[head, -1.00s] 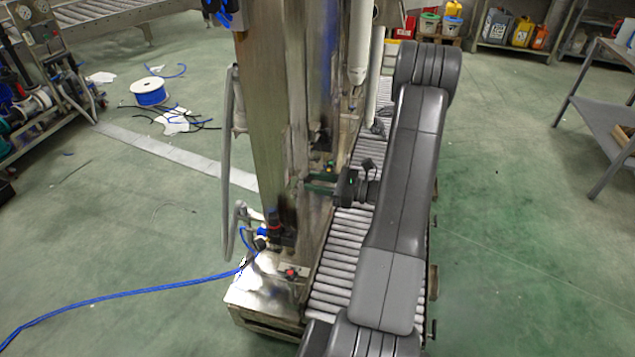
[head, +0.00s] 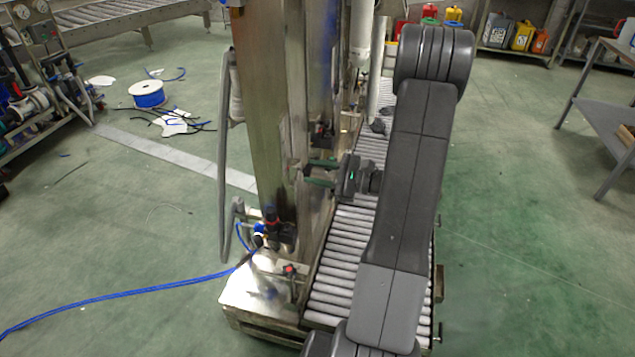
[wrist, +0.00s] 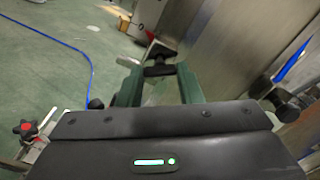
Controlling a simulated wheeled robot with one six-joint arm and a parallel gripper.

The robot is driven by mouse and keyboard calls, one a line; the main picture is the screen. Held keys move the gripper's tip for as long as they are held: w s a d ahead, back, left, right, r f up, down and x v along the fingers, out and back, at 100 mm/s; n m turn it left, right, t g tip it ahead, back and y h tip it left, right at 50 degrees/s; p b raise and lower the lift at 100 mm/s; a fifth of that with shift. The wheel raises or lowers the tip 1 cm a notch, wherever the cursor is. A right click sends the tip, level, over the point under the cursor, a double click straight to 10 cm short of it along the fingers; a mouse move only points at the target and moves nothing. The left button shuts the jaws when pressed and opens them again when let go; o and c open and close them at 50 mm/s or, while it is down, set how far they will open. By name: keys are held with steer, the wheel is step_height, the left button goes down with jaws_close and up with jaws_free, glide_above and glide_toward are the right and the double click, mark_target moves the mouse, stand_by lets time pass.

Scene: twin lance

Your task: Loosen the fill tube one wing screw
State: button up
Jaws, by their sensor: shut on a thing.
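A black wing screw (wrist: 160,54) shows in the wrist view, in front of the steel machine column (head: 262,110). My gripper (wrist: 160,72) is shut on this screw, with one green finger on each side of it. In the head view my gripper (head: 312,173) reaches left from the arm to the column, its two green fingers one above the other. The screw is too small and hidden to make out there. I cannot read any label that marks it as fill tube one.
A roller conveyor (head: 345,235) runs under my arm. A black knob (wrist: 285,103) sits close on the right in the wrist view, and a red star knob (wrist: 25,128) at lower left. A blue hose (head: 130,291) crosses the floor. Open green floor lies on both sides.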

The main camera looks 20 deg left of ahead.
steer(key=n+b, duration=0.2)
steer(key=b, duration=0.1)
steer(key=n+b, duration=0.2)
steer(key=n, duration=0.1)
steer(key=n+b, duration=0.2)
steer(key=b, duration=0.1)
steer(key=shift+f+b, duration=0.35)
steer(key=n+b, duration=0.6)
steer(key=b, duration=0.1)
steer(key=shift+r, duration=0.15)
steer(key=shift+r+n+b, duration=0.15)
steer(key=shift+n+b, duration=0.15)
steer(key=shift+n, duration=0.1)
steer(key=o, duration=1)
steer(key=d+p, duration=0.1)
steer(key=d, duration=0.3)
steer(key=d+p, duration=0.1)
steer(key=d, duration=0.4)
steer(key=d+p, duration=0.1)
steer(key=d, duration=0.4)
steer(key=shift+w, duration=0.4)
steer(key=shift+a, duration=0.15)
